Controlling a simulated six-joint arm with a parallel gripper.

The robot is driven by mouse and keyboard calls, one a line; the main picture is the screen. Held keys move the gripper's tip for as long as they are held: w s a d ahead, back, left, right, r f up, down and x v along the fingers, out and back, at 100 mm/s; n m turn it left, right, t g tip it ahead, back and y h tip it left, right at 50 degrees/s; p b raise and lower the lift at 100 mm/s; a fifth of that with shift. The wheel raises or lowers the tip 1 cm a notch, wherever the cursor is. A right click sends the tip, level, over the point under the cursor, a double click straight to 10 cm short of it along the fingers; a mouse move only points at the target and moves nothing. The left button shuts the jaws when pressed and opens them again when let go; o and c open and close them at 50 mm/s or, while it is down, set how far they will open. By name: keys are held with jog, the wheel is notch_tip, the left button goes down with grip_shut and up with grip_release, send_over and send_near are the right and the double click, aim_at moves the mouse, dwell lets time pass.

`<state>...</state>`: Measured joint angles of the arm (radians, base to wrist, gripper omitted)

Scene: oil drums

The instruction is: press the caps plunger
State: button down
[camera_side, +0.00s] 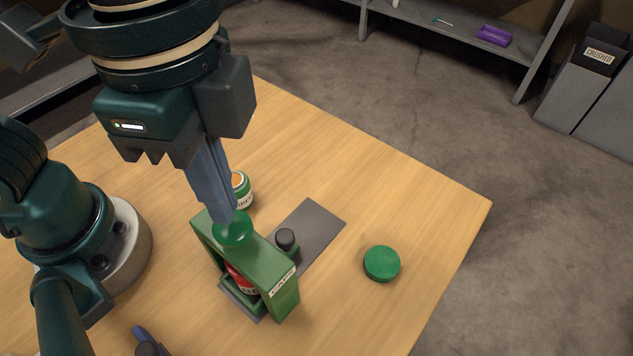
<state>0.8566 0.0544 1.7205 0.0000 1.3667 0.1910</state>
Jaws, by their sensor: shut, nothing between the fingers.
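A green press frame (284,296) labelled CAPS stands on the wooden table. Its round green plunger (233,234) is on top. A red drum (238,278) sits inside the frame, partly hidden by it. My gripper (228,218) is shut and empty, pointing down, with its fingertips at the plunger's top. In this view they appear to touch it, but I cannot be sure of contact.
A green round lid (382,263) lies to the right. A dark knob (285,239) stands beside the press, near a grey mat (319,222). A white and green can with orange top (242,190) stands behind the gripper. A blue-handled item (146,341) lies at the front.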

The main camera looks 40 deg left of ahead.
jog(key=shift+f, duration=1.55)
dwell(0.4)
jog(key=shift+r, duration=4)
jog(key=shift+w, duration=0.1)
jog(key=w+a+f+n+t, duration=0.1)
jog(key=a+f+n+t, duration=0.1)
jog(key=a+n, duration=0.4)
jog(key=w+a+f+n+t, duration=0.2)
jog(key=a+n, duration=0.4)
jog(key=a, duration=0.4)
jog(key=shift+w+f+t, duration=0.3)
jog(key=shift+f+t, duration=0.5)
jog(key=shift+f, duration=0.3)
